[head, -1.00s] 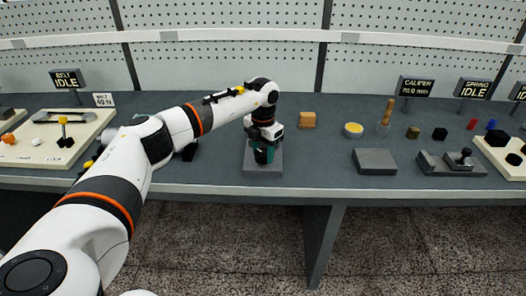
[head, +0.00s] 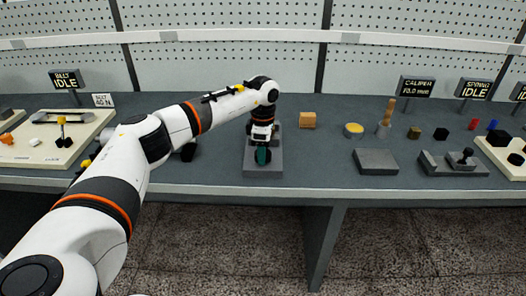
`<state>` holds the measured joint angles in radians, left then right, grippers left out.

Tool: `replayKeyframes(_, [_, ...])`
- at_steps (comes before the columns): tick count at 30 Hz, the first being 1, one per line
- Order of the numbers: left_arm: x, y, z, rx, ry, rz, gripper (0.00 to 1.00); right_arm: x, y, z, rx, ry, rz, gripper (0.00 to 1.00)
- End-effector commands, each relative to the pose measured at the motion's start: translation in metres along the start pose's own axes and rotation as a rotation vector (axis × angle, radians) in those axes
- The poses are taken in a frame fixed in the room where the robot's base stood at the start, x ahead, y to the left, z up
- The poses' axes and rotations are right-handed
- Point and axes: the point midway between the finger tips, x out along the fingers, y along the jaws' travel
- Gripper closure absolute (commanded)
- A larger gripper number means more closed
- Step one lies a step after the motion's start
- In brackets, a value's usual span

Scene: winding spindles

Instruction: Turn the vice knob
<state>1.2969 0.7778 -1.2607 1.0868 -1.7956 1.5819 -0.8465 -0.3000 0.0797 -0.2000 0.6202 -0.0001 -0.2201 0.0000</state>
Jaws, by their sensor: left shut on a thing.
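My left arm reaches in from the left, and its gripper (head: 262,150) points down over the vice. The vice (head: 263,170) has a grey base on the table near the front edge. The teal-green knob (head: 262,156) shows at the gripper's fingertips, and the gripper is shut on it. The gripper hides most of the knob and the vice's upper part. My right gripper is out of view.
A wooden block (head: 308,120), a yellow-topped round tin (head: 353,130) and a grey plate (head: 375,161) lie right of the vice. A cream board (head: 30,155) sits at the left. The table between vice and grey plate is clear.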

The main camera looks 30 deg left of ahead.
Motion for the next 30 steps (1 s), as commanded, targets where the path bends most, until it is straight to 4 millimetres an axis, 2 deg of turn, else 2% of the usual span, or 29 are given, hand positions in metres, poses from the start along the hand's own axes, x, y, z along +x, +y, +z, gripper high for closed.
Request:
replayKeyframes(15, [-0.0019,-0.0013,0.0001,0.452,0.002,-0.006,0.77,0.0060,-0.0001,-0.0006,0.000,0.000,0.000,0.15])
replayKeyframes(21, [-0.0023,-0.0014,0.0000,0.566,0.002,-0.006,0.77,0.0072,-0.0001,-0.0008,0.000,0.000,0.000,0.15])
replayKeyframes(30, [-0.0028,-0.0015,-0.0001,0.649,0.002,-0.007,0.77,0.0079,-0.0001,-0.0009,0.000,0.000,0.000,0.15])
